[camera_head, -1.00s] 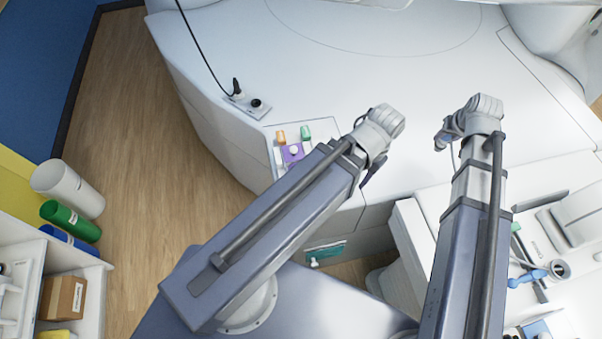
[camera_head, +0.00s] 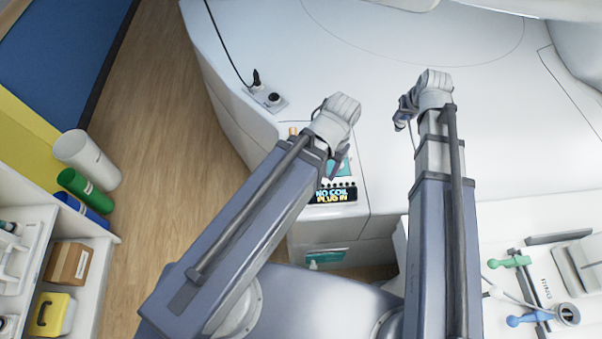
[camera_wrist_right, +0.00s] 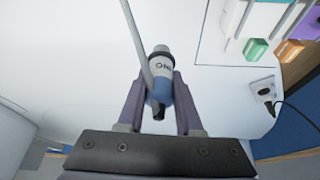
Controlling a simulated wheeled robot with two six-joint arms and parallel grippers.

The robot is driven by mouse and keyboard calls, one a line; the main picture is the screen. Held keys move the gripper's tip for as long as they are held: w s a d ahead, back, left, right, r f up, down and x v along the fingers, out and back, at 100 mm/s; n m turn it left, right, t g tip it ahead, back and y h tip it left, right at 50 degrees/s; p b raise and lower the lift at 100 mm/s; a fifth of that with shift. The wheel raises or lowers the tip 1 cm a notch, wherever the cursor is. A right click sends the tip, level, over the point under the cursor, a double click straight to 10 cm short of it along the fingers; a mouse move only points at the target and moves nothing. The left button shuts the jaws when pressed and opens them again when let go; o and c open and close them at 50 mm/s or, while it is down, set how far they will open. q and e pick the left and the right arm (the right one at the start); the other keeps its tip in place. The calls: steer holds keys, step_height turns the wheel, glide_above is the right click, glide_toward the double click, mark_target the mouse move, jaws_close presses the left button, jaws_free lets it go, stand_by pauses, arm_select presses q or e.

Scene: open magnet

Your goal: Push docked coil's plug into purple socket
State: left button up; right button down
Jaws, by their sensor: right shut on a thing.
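My right gripper (camera_head: 403,112) hangs above the white table at the right in the head view. In the right wrist view its fingers are shut around a plug (camera_wrist_right: 160,70) with a blue body, a white labelled section and a grey end. A grey cable (camera_wrist_right: 137,45) runs up beside the plug. The plug is apart from the socket panel. The purple socket area (camera_wrist_right: 309,22) shows only partly at the top right of the wrist view; in the head view my left arm hides it. My left gripper (camera_head: 336,155) is above the panel, its jaw opening unclear. The coil is not clearly visible.
A green block (camera_wrist_right: 258,48) and an orange block (camera_wrist_right: 289,52) are beside the purple area. A display (camera_head: 332,194) reads "NO COIL PLUG IN". A black-cabled outlet plate (camera_head: 266,97) is on the table (camera_head: 400,45) at left. The table's middle is clear.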

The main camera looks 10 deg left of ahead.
stand_by(0.3)
step_height(320, 180, up, 8)
steer(key=p, duration=0.8)
